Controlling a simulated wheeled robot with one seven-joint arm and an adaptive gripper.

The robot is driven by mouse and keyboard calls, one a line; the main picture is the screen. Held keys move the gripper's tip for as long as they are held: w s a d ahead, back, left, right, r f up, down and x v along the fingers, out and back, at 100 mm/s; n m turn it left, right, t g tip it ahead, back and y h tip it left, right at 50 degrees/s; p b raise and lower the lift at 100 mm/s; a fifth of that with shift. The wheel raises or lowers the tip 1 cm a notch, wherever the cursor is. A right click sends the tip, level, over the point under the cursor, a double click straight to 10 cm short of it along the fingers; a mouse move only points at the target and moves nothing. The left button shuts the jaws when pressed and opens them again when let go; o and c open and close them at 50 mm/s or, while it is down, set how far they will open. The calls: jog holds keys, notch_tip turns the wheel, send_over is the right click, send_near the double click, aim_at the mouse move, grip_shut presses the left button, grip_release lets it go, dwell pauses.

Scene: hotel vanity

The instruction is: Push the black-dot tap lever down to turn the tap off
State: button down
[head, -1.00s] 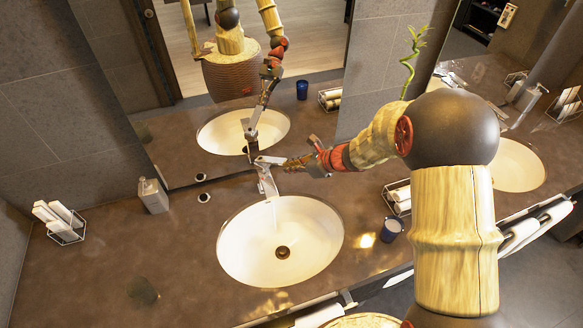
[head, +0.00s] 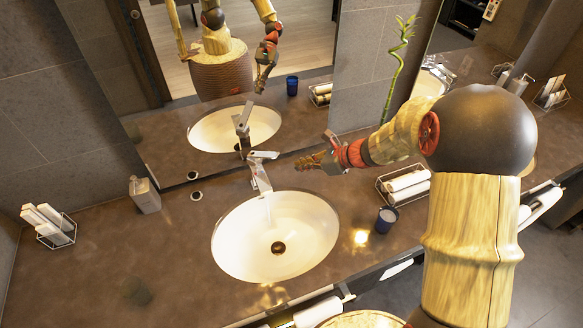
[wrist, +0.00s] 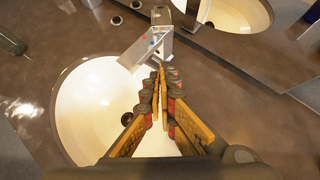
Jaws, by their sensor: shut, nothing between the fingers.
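The chrome tap (head: 261,178) stands behind the round white basin, with its flat lever (head: 263,155) on top, reaching to the right. A faint water stream (head: 268,208) seems to fall from the spout. No black dot can be made out on the lever. My gripper (head: 308,162) is to the right of the lever, with a visible gap between them. In the wrist view the tap (wrist: 147,47) lies just beyond my gripper (wrist: 158,70), whose fingers meet at the tips and hold nothing.
The white basin (head: 230,254) is in front of the tap. A mirror (head: 240,85) behind repeats the tap and my arm.

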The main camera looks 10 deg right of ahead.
jog(key=v, duration=0.2)
jog(key=shift+s+d+r, duration=0.15)
jog(key=shift+r, duration=0.05)
dwell(0.5)
